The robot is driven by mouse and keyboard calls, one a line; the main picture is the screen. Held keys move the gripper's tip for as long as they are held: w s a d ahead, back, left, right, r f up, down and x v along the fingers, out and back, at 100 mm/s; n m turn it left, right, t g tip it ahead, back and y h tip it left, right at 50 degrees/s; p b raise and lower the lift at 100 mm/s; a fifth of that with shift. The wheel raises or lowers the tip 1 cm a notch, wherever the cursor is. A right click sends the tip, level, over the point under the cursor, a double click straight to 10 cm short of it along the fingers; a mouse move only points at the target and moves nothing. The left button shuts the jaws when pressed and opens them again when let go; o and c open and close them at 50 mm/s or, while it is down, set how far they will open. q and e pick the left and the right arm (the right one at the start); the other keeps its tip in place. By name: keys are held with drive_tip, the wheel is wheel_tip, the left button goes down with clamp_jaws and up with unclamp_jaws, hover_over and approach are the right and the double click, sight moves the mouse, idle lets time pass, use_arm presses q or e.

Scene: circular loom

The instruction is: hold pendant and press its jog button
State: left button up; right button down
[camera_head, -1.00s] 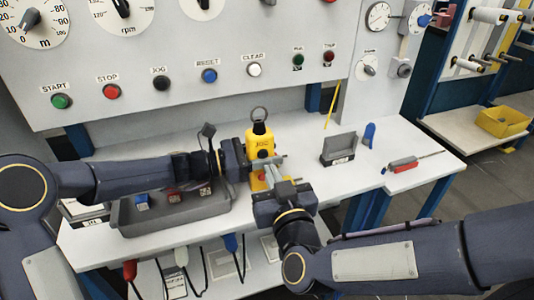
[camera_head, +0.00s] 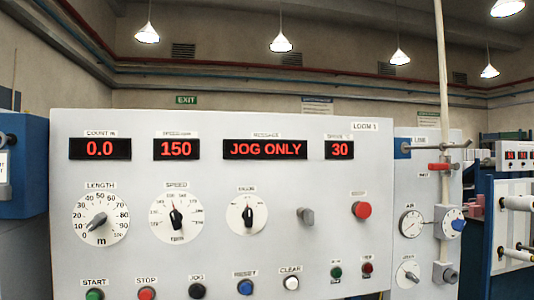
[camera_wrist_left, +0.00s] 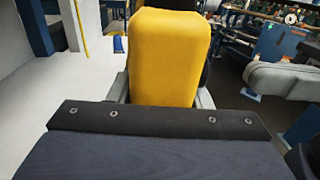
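The yellow pendant (camera_wrist_left: 170,55) stands upright close in front of the left wrist camera. My left gripper (camera_wrist_left: 163,94) has a grey finger against each side of it and is shut on it. The pendant's face and its jog button are not visible from this side. The head view now shows the loom's panel (camera_head: 330,270), with neither gripper in it. The panel's message display (camera_head: 265,149) reads JOG ONLY. I cannot make out my right gripper; a grey rounded part at the right of the left wrist view may belong to my right arm.
The panel has a black JOG button (camera_head: 197,291), a green START button (camera_head: 95,294), a red STOP button (camera_head: 147,293) and several dials. Other displays read 0.0, 150 and 30. In the left wrist view, the white table top (camera_wrist_left: 60,105) is clear at the left.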

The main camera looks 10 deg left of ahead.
use_arm(q)
drive_tip(key=o, duration=0.4)
